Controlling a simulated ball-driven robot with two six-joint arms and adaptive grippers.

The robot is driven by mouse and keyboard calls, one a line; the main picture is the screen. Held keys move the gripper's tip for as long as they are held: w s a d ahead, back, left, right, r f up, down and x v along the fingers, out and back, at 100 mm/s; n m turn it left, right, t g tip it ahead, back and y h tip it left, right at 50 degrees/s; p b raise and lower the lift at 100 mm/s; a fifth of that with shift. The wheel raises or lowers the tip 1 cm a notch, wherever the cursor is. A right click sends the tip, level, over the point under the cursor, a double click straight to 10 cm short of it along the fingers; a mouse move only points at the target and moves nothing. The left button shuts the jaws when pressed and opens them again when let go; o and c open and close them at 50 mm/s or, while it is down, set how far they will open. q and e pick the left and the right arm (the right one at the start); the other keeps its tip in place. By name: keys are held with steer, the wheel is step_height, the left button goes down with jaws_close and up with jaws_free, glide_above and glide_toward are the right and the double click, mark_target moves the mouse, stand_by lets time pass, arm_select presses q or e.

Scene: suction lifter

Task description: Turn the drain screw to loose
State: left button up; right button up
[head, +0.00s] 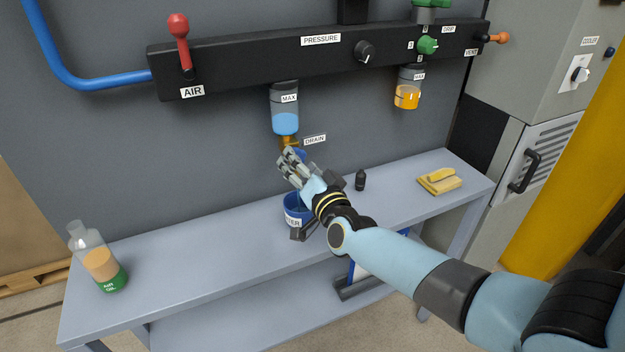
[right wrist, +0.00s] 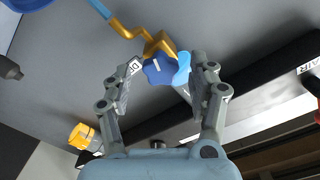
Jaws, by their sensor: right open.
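The drain screw is a blue knob (right wrist: 158,71) with a white mark on a brass fitting (right wrist: 161,45), below the clear bowl of blue water (head: 285,122). The DRAIN label (head: 315,140) is beside it in the head view. My right gripper (head: 290,164) is just under the bowl and hides most of the knob in the head view. In the right wrist view my right gripper (right wrist: 162,78) is open, with one finger on each side of the knob. I see no clear contact. My left gripper is not in view.
A blue bucket (head: 292,213) stands on the bench (head: 200,260) below the drain. The black manifold (head: 240,68) with a red lever (head: 180,40) runs above.

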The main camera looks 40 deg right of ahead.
steer(key=v, duration=1)
steer(key=shift+d+f, duration=0.1)
steer(key=shift+f, duration=0.05)
